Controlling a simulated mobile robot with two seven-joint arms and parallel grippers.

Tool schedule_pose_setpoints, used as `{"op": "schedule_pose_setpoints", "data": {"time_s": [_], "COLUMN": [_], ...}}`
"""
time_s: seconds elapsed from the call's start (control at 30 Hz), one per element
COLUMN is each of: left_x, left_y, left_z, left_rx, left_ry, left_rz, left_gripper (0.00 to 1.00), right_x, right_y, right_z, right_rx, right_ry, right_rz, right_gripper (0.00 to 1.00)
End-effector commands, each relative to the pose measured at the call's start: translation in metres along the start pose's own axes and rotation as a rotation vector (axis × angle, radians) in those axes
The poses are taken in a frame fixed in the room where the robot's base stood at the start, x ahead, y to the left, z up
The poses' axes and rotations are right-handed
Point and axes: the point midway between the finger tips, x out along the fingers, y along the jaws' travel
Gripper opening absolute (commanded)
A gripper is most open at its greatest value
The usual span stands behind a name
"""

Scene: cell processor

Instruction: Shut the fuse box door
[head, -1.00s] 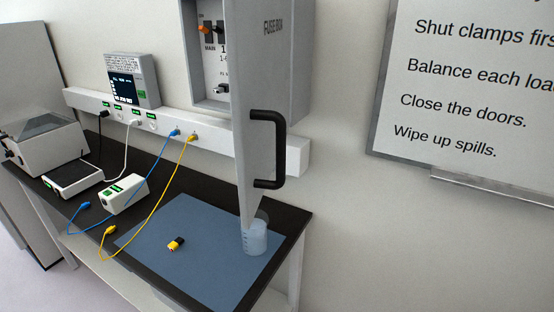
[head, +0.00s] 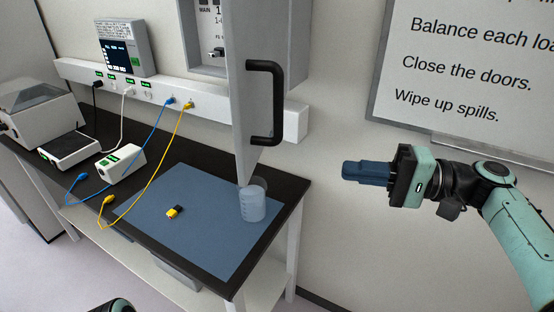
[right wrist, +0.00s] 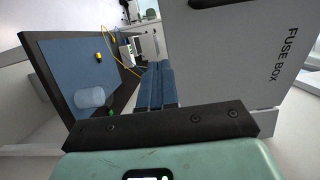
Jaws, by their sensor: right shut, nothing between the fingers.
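The fuse box door (head: 247,95) is a light grey panel with a black bar handle (head: 277,103). It stands open, swung out from the wall box (head: 297,60). My right gripper (head: 346,171) is shut and empty, to the right of the door and below its handle, with a gap between them. In the right wrist view the door (right wrist: 232,65) shows its "FUSE BOX" lettering to the right of my shut blue fingers (right wrist: 157,70). A dark part of my left arm may show at the bottom edge of the head view, but its gripper is not visible.
Under the door, a clear beaker (head: 252,206) stands on a blue mat (head: 205,240) on the black bench (head: 295,188). A yellow and black piece (head: 175,212) lies on the mat. A whiteboard (head: 440,75) hangs at right.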

Motion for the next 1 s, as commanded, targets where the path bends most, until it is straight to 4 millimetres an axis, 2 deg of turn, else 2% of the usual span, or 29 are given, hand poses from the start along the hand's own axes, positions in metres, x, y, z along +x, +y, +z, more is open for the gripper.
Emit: {"op": "schedule_pose_setpoints", "data": {"time_s": [0.07,0.17,0.27,0.7,0.83,1.0], "left_x": [0.000,-0.001,-0.002,-0.017,-0.021,-0.023], "left_y": [0.000,0.000,0.001,0.008,0.010,0.011], "left_z": [0.000,0.000,-0.001,-0.006,-0.008,-0.009], "left_rx": [0.000,0.000,0.000,0.004,0.005,0.005], "left_ry": [0.000,0.000,0.001,0.010,0.013,0.014], "left_rz": [0.000,0.000,0.000,0.004,0.005,0.005], "left_gripper": [0.45,0.45,0.45,0.45,0.45,0.45], "right_x": [-0.001,0.005,0.020,0.110,0.127,0.137], "right_y": [-0.011,-0.014,-0.014,-0.016,-0.015,-0.015], "right_z": [0.008,0.010,0.010,0.011,0.011,0.011], "right_rx": [-0.022,-0.026,-0.024,-0.023,-0.023,-0.023], "right_ry": [-0.018,-0.025,-0.026,-0.025,-0.023,-0.021], "right_rz": [-0.017,-0.022,-0.020,-0.018,-0.018,-0.018], "right_gripper": [0.00,0.00,0.00,0.00,0.00,0.00]}}
